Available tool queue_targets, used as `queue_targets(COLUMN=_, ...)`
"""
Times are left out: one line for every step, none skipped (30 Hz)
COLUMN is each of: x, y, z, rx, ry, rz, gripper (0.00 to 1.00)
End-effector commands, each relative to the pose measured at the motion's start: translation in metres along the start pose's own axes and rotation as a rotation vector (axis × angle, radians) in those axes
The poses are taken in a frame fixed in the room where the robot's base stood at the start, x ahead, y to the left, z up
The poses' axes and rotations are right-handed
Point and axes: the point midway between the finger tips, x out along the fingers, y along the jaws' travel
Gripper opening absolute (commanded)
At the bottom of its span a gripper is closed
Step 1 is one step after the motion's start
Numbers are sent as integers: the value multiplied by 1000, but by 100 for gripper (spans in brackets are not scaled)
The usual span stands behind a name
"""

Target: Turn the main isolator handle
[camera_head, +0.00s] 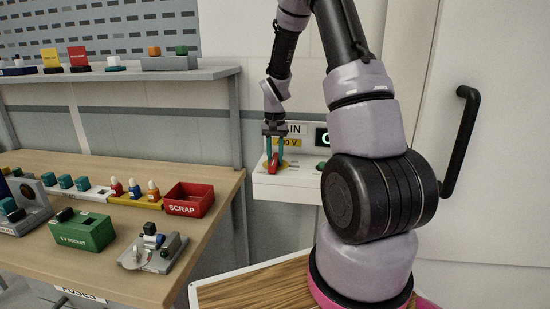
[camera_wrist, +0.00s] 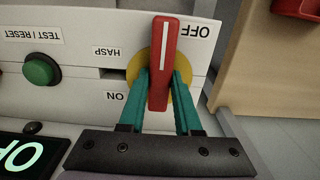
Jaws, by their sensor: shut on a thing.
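The main isolator handle (camera_wrist: 163,60) is a red lever with a white stripe on a round yellow plate (camera_wrist: 133,68). In the wrist view it stands nearly upright in the picture, with its striped end beside the upside-down OFF label and the ON label lower left. My gripper (camera_wrist: 161,85) is shut on the handle, one teal finger on each side. The head view shows my gripper (camera_head: 275,152) at the white isolator box (camera_head: 290,190) on the wall, with the red handle (camera_head: 271,165) between its fingers.
A green TEST / RESET button (camera_wrist: 42,69) and a HASP slot (camera_wrist: 113,73) are beside the handle. A wooden bench (camera_head: 140,275) with a red SCRAP bin (camera_head: 188,199) and a green socket box (camera_head: 84,230) stands at left. A door with a black handle (camera_head: 460,145) is at right.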

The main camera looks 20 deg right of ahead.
Motion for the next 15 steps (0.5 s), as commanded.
queue_targets(x=-1, y=0, z=-1, rx=-3, ry=3, rz=-1, gripper=0)
queue_targets(x=-1, y=0, z=-1, rx=-6, ry=3, rz=-1, gripper=0)
queue_targets(x=-1, y=0, z=-1, rx=-11, ry=3, rz=-1, gripper=0)
queue_targets(x=-1, y=0, z=-1, rx=-17, ry=3, rz=-1, gripper=0)
queue_targets(x=-1, y=0, z=-1, rx=-25, ry=3, rz=-2, gripper=0)
queue_targets(x=-1, y=0, z=-1, rx=-38, ry=3, rz=-2, gripper=0)
queue_targets(x=-1, y=0, z=-1, rx=-48, ry=3, rz=-2, gripper=0)
queue_targets(x=-1, y=0, z=-1, rx=-62, ry=3, rz=-2, gripper=0)
queue_targets(x=-1, y=1, z=-1, rx=-82, ry=3, rz=-2, gripper=0)
queue_targets(x=-1, y=1, z=-1, rx=-99, ry=4, rz=-1, gripper=0)
queue_targets(x=-1, y=1, z=-1, rx=-118, ry=4, rz=-1, gripper=0)
queue_targets(x=-1, y=1, z=-1, rx=-146, ry=4, rz=-1, gripper=0)
queue_targets(x=-1, y=2, z=-2, rx=-168, ry=4, rz=-1, gripper=0)
queue_targets(x=-1, y=2, z=-2, rx=-191, ry=4, rz=-1, gripper=0)
queue_targets(x=-1, y=2, z=-2, rx=-225, ry=4, rz=-1, gripper=0)
